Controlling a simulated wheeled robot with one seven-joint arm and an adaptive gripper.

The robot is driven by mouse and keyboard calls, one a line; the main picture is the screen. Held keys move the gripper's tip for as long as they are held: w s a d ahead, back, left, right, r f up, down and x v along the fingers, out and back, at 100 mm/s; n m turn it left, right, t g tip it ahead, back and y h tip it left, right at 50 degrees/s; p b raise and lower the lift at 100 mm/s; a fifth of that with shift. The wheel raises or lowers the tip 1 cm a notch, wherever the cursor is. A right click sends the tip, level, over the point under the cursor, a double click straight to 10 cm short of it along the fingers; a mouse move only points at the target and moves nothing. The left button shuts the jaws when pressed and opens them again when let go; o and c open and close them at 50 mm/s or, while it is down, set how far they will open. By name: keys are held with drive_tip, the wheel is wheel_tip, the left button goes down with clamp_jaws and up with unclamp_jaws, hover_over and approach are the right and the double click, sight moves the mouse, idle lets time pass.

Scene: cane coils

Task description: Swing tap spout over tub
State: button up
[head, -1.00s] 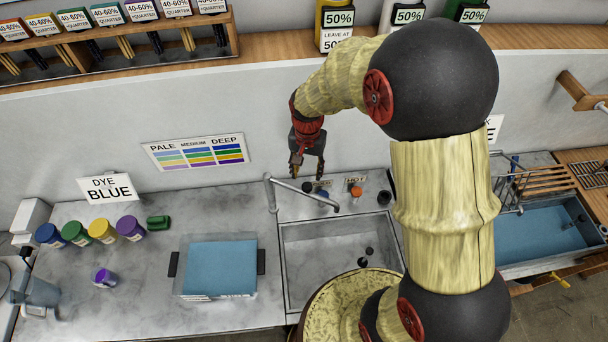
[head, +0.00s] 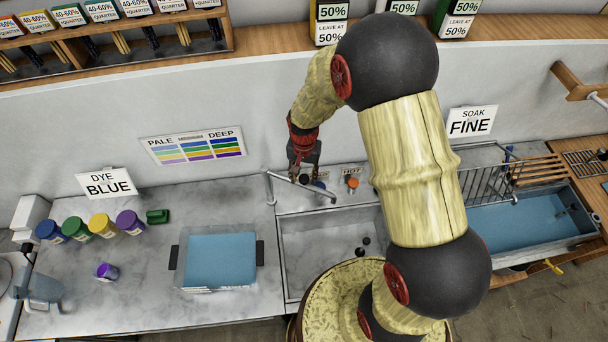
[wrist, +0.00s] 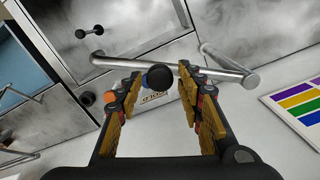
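The grey metal tap spout (head: 305,186) rises at the back left of the sink and angles right, its free end over the sink's back edge. It also crosses the wrist view (wrist: 225,69). My gripper (head: 304,176) is above and behind the spout. In the wrist view its two fingers (wrist: 160,82) are apart, with the blue cold knob (wrist: 160,77) showing between them. The spout passes close by the fingertips; I cannot tell if they touch it. The clear tub (head: 261,280) of blue liquid with black handles stands on the counter left of the sink.
The sink (head: 291,250) lies in front of the tap. An orange hot knob (head: 352,183) is right of the spout. Dye jars (head: 103,226) and a purple cup (head: 107,271) stand left. A wire rack (head: 487,186) and a soak basin (head: 520,222) are at right.

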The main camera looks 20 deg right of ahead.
clamp_jaws()
idle(0.6)
